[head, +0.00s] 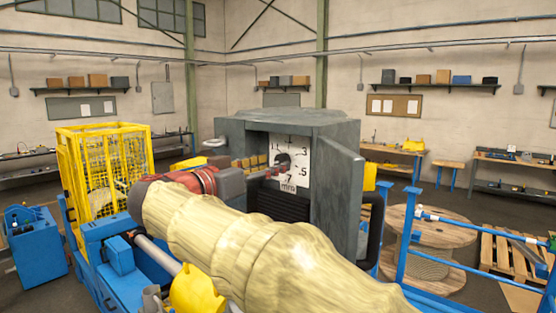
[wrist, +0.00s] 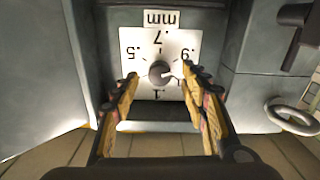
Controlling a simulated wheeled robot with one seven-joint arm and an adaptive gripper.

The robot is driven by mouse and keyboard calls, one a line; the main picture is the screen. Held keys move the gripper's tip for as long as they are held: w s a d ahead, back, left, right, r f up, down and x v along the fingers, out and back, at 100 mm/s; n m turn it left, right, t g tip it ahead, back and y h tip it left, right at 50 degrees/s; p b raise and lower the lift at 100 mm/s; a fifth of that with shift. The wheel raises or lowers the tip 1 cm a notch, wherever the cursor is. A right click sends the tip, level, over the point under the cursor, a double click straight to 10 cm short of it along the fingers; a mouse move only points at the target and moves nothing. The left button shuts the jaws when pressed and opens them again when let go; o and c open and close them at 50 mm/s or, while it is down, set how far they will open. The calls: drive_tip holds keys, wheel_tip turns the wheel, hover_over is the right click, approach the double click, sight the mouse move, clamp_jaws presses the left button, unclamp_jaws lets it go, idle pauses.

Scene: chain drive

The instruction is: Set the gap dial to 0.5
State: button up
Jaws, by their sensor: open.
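The gap dial is a dark round knob (wrist: 160,72) on a white square plate (wrist: 180,42) marked in mm, upside down in the wrist view. There .5 is at the left, .7 at the top and .9 at the right. A small pale mark shows on the knob's lower right side; I cannot read the setting surely. My gripper (wrist: 159,75) is open, with one fingertip on each side of the knob; contact is not clear. In the head view the plate (head: 303,157) shows in the grey housing, and my gripper (head: 280,170) partly covers the dial.
The grey housing (head: 340,150) surrounds the recessed dial, with an open door-like side at the right. A handwheel (wrist: 292,114) stands out beside it in the wrist view. A yellow cage (head: 105,165), blue rails (head: 470,232) and a wooden cable reel (head: 440,225) stand around.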

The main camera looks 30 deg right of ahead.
sight(279, 163)
drive_tip(key=shift+p+x, duration=0.35)
drive_tip(key=shift+x, duration=1.35)
drive_tip(key=shift+s, duration=0.1)
drive_tip(key=shift+c, duration=0.5)
drive_tip(key=c, duration=1.1)
